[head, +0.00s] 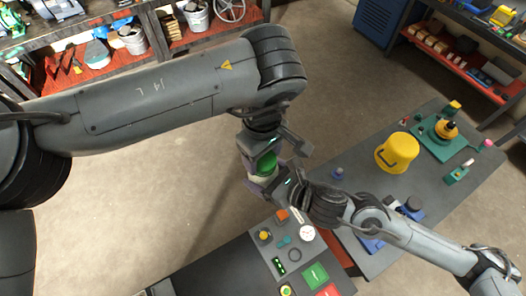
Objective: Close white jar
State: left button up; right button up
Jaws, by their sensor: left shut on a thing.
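The white jar (258,181) shows only as a small pale patch below a green lid (266,165), in the middle of the head view. My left gripper (262,160) points down from above and is shut on the green lid. My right gripper (268,186) reaches in from the right at the jar body, just below the left one. Its fingers are dark and partly hidden, so I cannot tell whether they are closed on the jar. Whether the lid sits fully on the jar is hidden by the grippers.
A dark table (240,268) below carries a white dial, an orange block and coloured squares. A grey table (455,195) at right holds a yellow bucket (397,152) and a green board (440,140) with parts. Shelves stand at the back; bare floor lies between.

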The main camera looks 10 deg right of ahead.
pick_arm(q)
jog(key=shift+f, duration=0.1)
pick_arm(e)
grip_shut()
pick_arm(q)
jog(key=m, duration=0.3)
jog(key=o, duration=1)
jog(key=shift+r, duration=2.2)
jog(key=shift+c, duration=0.3)
